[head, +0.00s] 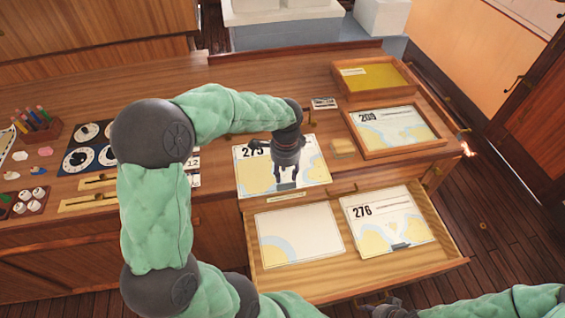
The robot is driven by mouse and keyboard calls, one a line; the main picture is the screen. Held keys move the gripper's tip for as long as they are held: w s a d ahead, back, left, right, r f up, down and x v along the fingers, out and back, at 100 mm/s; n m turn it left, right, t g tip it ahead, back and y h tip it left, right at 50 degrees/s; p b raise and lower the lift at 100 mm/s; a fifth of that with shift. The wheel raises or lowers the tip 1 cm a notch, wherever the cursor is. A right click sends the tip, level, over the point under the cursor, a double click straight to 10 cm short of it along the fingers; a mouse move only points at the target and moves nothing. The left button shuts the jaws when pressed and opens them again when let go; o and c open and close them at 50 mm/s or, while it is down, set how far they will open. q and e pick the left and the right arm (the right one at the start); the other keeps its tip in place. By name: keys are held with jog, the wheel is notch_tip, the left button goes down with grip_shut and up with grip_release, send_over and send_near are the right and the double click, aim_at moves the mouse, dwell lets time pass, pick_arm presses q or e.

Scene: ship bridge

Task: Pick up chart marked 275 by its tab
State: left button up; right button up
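The chart marked 275 (306,147) lies on the wooden desk top near its front edge, above the open drawer. It is pale with blue and yellow areas. My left gripper (286,184) is over the middle of this chart, pointing down. Its two fingers look spread apart, with chart surface showing between them.
The open drawer (350,279) holds the chart marked 276 (388,222) and another chart (298,234). The chart marked 209 (397,126) lies in a wooden tray. Another tray (374,78) stands behind. Pencils (35,121), dials (82,156) and small pieces crowd the left.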

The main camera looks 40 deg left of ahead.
pick_arm(q)
jog(key=f, duration=0.2)
jog(key=shift+w+f, duration=0.2)
jog(key=shift+f, duration=0.1)
jog(key=f, duration=0.1)
jog(key=f+b, duration=0.1)
jog(key=f, duration=0.3)
jog(key=shift+w+d, duration=0.2)
jog(key=shift+d, duration=0.1)
jog(key=shift+c, duration=0.3)
grip_shut()
